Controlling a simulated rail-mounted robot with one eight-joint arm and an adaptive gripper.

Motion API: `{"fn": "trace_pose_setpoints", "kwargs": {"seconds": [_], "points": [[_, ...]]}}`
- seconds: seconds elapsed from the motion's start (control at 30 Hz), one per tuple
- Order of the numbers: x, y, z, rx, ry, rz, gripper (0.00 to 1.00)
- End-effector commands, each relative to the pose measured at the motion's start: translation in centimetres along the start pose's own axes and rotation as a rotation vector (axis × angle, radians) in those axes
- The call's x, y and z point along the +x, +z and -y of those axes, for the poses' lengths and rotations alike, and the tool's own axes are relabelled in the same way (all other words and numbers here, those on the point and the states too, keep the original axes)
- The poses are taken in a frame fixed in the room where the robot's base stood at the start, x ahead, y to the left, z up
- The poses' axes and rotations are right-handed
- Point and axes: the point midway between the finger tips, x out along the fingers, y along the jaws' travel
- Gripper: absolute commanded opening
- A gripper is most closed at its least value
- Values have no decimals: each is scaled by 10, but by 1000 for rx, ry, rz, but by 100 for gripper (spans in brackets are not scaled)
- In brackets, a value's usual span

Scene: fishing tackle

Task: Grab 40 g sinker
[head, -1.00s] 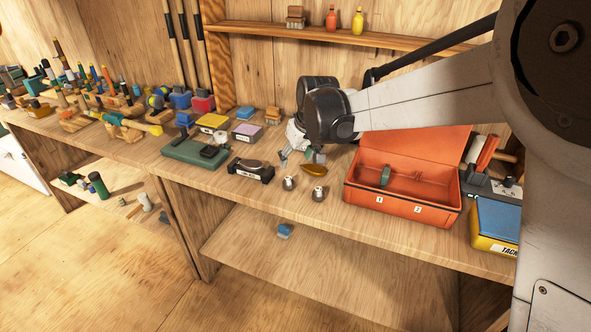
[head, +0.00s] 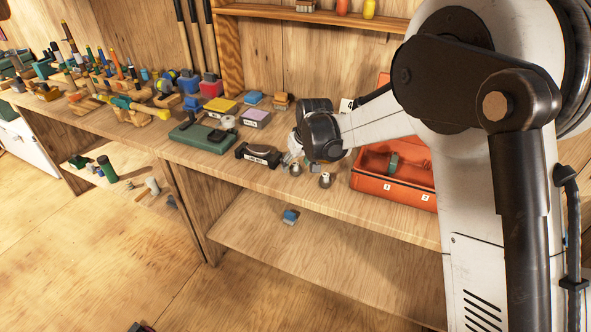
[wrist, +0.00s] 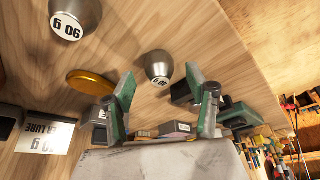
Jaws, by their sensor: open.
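Two grey metal sinkers stand upright on the wooden bench: a left one (head: 296,169) and a right one (head: 325,180). In the wrist view, one sinker (wrist: 158,64) lies just beyond and between my fingertips, and a larger-looking one (wrist: 84,10) is at the upper left, cut by the frame edge. No label clearly reads 40 g. My gripper (wrist: 161,88) is open and empty, its green-padded fingers apart. In the head view my gripper (head: 290,157) is low over the bench behind the sinkers.
A gold oval piece (wrist: 92,79) and a white printed card (wrist: 46,143) lie near the sinkers. The open orange tackle box (head: 395,190) stands to the right. A black scale (head: 258,155) and a green case (head: 203,137) are to the left. The bench's front edge is close.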

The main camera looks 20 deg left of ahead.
Motion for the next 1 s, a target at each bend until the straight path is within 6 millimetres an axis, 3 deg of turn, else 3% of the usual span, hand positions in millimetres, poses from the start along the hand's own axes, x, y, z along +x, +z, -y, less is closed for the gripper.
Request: {"fn": "trace_pose_setpoints", "kwargs": {"seconds": [0.2,0.47,0.83,1.0], "points": [[20,0,0,0,0,0,52],[22,0,0,0,0,0,52],[22,0,0,0,0,0,2],[21,0,0,0,0,0,0]]}}
